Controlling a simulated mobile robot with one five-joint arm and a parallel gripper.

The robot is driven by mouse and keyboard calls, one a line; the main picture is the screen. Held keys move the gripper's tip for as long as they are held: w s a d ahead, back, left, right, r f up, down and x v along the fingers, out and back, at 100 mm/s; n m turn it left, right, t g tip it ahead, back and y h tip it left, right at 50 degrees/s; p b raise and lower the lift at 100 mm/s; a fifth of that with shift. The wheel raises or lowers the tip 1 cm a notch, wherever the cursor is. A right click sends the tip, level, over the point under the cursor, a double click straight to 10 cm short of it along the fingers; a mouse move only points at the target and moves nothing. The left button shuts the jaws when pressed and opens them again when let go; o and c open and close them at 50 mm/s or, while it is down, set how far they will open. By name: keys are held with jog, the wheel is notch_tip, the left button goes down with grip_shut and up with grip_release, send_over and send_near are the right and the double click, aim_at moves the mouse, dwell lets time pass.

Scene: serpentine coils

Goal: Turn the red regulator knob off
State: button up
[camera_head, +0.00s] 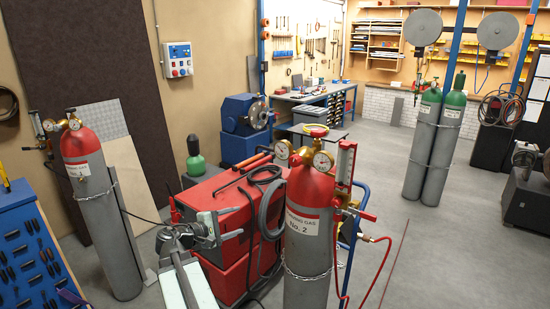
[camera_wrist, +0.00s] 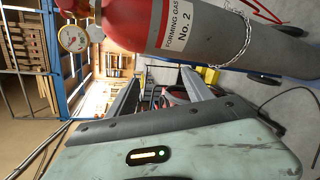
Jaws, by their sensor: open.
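A grey cylinder with a red top, marked "Forming gas No. 2" (camera_head: 307,250), stands upright in the foreground of the head view. A red round knob (camera_head: 318,131) sits on its brass valve, above two round gauges. My gripper (camera_head: 236,224) is left of this cylinder, lower than the knob and apart from it. Its jaws are open with nothing visible between them. In the wrist view the cylinder (camera_wrist: 200,32) lies sideways across the top, beyond my gripper (camera_wrist: 165,80). A gauge (camera_wrist: 73,38) shows at upper left; I cannot make out the knob clearly there.
A red machine (camera_head: 220,195) with black cables stands behind my gripper. Another red-topped cylinder (camera_head: 88,190) with a regulator stands at left, beside a blue tool panel (camera_head: 30,245). Two green-topped cylinders (camera_head: 430,150) stand at right.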

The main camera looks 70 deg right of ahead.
aim_at(293, 163)
jog(key=s+d+r+n+g+h+p, duration=0.1)
jog(key=s+d+r+g+h+p, duration=0.1)
jog(key=s+d+r, duration=0.35)
jog(key=s+d+r+n+g+h+p, duration=0.25)
jog(key=s+r, duration=0.35)
jog(key=r, duration=0.5)
jog(key=shift+m+t+y, duration=0.25)
jog(key=shift+m, duration=0.2)
jog(key=x, duration=0.6)
jog(key=p+x, duration=0.1)
jog(key=x, duration=0.2)
jog(key=shift+w+d+f, duration=0.15)
jog(key=shift+d+f, duration=0.05)
jog(key=shift+f, duration=0.05)
grip_shut()
jog(key=shift+a+f+n+b, duration=0.15)
jog(key=shift+n+b, duration=0.4)
jog(key=shift+n, duration=0.55)
jog(key=shift+n+t+h, duration=0.5)
jog(key=shift+n+h, duration=0.1)
jog(key=shift+n, duration=0.3)
jog(key=shift+o, duration=0.3)
grip_release()
